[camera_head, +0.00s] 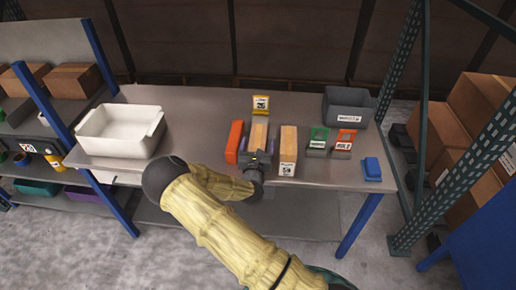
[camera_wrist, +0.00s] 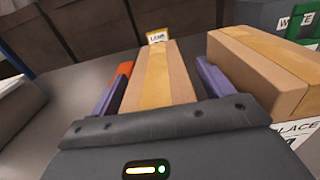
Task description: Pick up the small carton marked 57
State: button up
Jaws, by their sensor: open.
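My gripper (camera_head: 257,146) is open over the steel table, with its two purple fingers on either side of a small tan carton (camera_head: 259,131). In the wrist view the same carton (camera_wrist: 155,75) lies lengthwise between the fingers, with a narrow gap at each side. Its near end and any number on it are hidden by my gripper. A second tan carton (camera_head: 289,143) stands just to the right, outside the fingers; it also shows in the wrist view (camera_wrist: 262,72). Its front label looks like 59, but is too small to be sure.
An orange item (camera_head: 235,141) stands close left of my gripper. A yellow sign (camera_head: 261,103) stands behind the middle carton. A white bin (camera_head: 122,133) is at left, a grey bin (camera_head: 348,108) at back right. Green and red holders (camera_head: 318,140) and a blue block (camera_head: 372,169) are at right.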

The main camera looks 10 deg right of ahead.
dwell(0.5)
jog(key=c, duration=1.4)
notch_tip(320, 180, up, 10)
jog(key=shift+r, duration=0.1)
